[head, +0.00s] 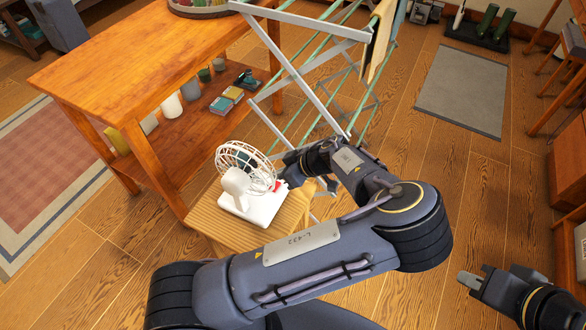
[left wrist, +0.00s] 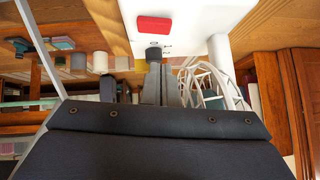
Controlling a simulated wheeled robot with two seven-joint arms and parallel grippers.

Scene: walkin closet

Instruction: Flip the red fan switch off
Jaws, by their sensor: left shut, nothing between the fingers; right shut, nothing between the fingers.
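A white fan (head: 236,190) with a round wire cage stands on a small wooden stool (head: 205,215). Its red switch (head: 277,187) shows at the right side of its base, beside my left gripper (head: 284,178). In the left wrist view the red switch (left wrist: 155,24) sits on the white base, just beyond the tips of my left gripper (left wrist: 155,58), which is shut and empty. I cannot tell whether the tips touch the base. The fan's cage (left wrist: 212,84) is right of the fingers. My right gripper (head: 472,280) is shut and empty, over the floor at the lower right.
A wooden table with a lower shelf (head: 180,130) stands behind the stool. A metal drying rack (head: 310,80) is close behind my left forearm. A grey mat (head: 463,90) lies at the upper right. Wooden floor (head: 490,210) is clear on the right.

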